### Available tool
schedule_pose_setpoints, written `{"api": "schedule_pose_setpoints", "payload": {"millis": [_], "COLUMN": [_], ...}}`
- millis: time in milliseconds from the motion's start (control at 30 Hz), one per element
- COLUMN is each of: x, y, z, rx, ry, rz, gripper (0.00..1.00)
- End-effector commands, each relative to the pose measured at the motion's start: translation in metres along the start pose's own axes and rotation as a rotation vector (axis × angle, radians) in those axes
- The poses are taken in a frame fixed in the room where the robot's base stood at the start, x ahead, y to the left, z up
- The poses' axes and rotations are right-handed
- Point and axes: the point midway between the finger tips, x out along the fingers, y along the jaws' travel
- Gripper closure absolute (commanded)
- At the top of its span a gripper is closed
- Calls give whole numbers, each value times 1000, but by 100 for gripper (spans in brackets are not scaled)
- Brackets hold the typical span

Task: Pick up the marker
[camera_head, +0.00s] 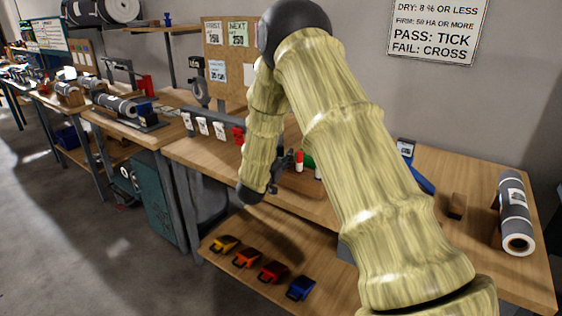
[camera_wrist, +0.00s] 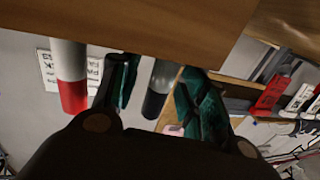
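In the wrist view a grey-bodied marker with a dark cap (camera_wrist: 157,88) hangs down from the wooden block (camera_wrist: 130,22) at the top of the picture. My gripper (camera_wrist: 160,80) is open, with one teal-padded finger on each side of this marker and small gaps showing. A white marker with a red cap (camera_wrist: 71,80) is to the left, outside the fingers. In the head view my gripper (camera_head: 286,163) is at the bench beside a red and white marker (camera_head: 299,161) and something green. The dark marker is not clear there.
The wooden bench (camera_head: 455,172) carries a grey roll (camera_head: 515,215) at right and a small brown block (camera_head: 457,206). White cards (camera_head: 203,126) stand on a rail to the left. Coloured bins (camera_head: 271,271) sit on the lower shelf. A pinboard (camera_head: 222,95) stands behind.

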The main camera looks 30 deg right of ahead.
Motion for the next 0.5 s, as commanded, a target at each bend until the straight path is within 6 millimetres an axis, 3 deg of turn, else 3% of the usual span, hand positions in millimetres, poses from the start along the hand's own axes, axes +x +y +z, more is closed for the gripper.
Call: {"api": "schedule_pose_setpoints", "payload": {"millis": [33,200,500], "x": [0,0,0], "y": [0,0,0], "z": [0,0,0], "rx": [0,0,0], "ry": [0,0,0], "rz": [0,0,0], "gripper": [68,99,100]}}
